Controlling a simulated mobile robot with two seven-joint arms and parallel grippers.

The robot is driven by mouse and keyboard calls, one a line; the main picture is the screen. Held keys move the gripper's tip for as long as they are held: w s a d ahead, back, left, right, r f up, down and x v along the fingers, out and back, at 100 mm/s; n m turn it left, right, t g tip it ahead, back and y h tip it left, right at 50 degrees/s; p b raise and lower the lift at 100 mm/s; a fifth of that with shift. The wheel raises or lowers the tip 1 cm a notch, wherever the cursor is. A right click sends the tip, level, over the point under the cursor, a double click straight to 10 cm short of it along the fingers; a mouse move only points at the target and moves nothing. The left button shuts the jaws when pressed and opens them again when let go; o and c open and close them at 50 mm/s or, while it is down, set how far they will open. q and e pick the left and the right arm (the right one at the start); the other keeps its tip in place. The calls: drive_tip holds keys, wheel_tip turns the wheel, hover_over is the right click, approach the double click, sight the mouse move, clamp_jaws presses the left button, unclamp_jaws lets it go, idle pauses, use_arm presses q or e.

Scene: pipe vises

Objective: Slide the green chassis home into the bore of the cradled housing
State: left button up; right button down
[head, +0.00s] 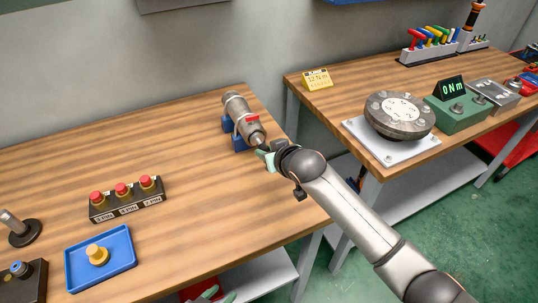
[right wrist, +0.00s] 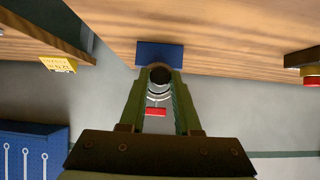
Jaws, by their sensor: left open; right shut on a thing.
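The grey metal housing (head: 241,108) lies in blue cradle blocks (head: 239,143) near the table's far right corner. A red piece shows on its side, and its near end narrows to a small dark tip. My right gripper (head: 266,156) is at that near end. In the right wrist view its fingers (right wrist: 157,82) flank a small dark round end (right wrist: 156,75), in line with the housing. It is shut on what seems to be the chassis; no green chassis body can be made out.
A three-button box (head: 126,198), a blue tray (head: 71,270) with a yellow knob and a dark stand (head: 25,232) are at left. A second table at right holds a round flange (head: 399,114) and a green 0 Nm readout (head: 459,108). The middle of the near table is clear.

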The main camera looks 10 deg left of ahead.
drive_tip(key=shift+w+a+b, duration=0.65)
drive_tip(key=shift+w, duration=0.2)
drive_tip(key=c, duration=0.5)
unclamp_jaws()
drive_tip(key=shift+c, duration=0.2)
drive_tip(key=v, duration=1.2)
drive_tip(key=shift+s+d+p, duration=0.15)
drive_tip(key=shift+s+p, duration=0.1)
drive_tip(key=shift+p, duration=0.2)
drive_tip(key=shift+r, duration=0.1)
